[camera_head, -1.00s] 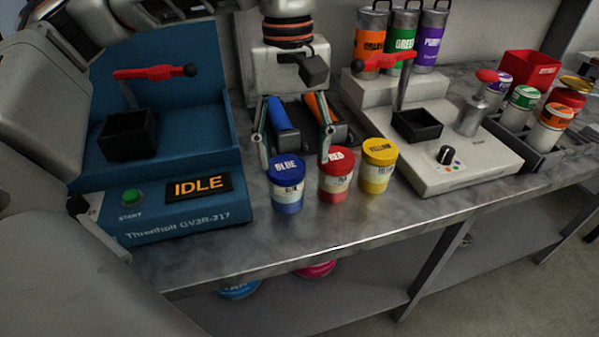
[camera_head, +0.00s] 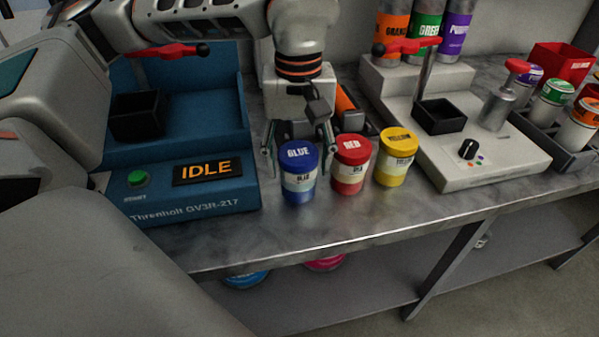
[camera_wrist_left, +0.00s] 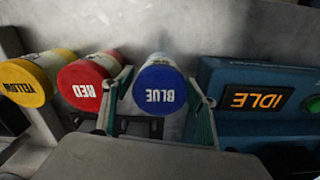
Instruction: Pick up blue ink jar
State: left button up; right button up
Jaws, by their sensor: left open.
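The blue ink jar (camera_head: 299,172) stands upright on the metal bench, with a blue lid marked BLUE and a pale label. My left gripper (camera_head: 299,158) is open, just behind the jar, with one finger to each side of it. In the left wrist view the blue jar (camera_wrist_left: 161,84) shows between the two fingertips of my left gripper (camera_wrist_left: 166,86), near both. I cannot tell whether the fingers touch it. My right gripper is not in view.
The red jar (camera_head: 351,167) stands close to the right of the blue jar, then the yellow jar (camera_head: 395,158). The blue IDLE machine (camera_head: 195,195) is at left. A pale machine (camera_head: 445,175) stands at right. The bench front (camera_head: 300,230) is clear.

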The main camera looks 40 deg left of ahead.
pick_arm(q)
notch_tip(320, 180, down, 3)
jog(key=shift+f, duration=0.2)
jog(key=shift+r, duration=0.1)
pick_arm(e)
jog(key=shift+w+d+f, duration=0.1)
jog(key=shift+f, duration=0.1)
pick_arm(q)
jog(key=c, duration=1.2)
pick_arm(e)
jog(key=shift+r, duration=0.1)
pick_arm(q)
jog(key=shift+r, duration=0.1)
jog(key=shift+w+r, duration=0.1)
jog(key=shift+r, duration=0.4)
notch_tip(320, 180, up, 10)
jog(key=shift+r+p, duration=0.1)
jog(key=shift+p, duration=0.9)
notch_tip(320, 180, up, 9)
jog(key=shift+f+p, duration=0.15)
jog(key=shift+p, duration=0.8)
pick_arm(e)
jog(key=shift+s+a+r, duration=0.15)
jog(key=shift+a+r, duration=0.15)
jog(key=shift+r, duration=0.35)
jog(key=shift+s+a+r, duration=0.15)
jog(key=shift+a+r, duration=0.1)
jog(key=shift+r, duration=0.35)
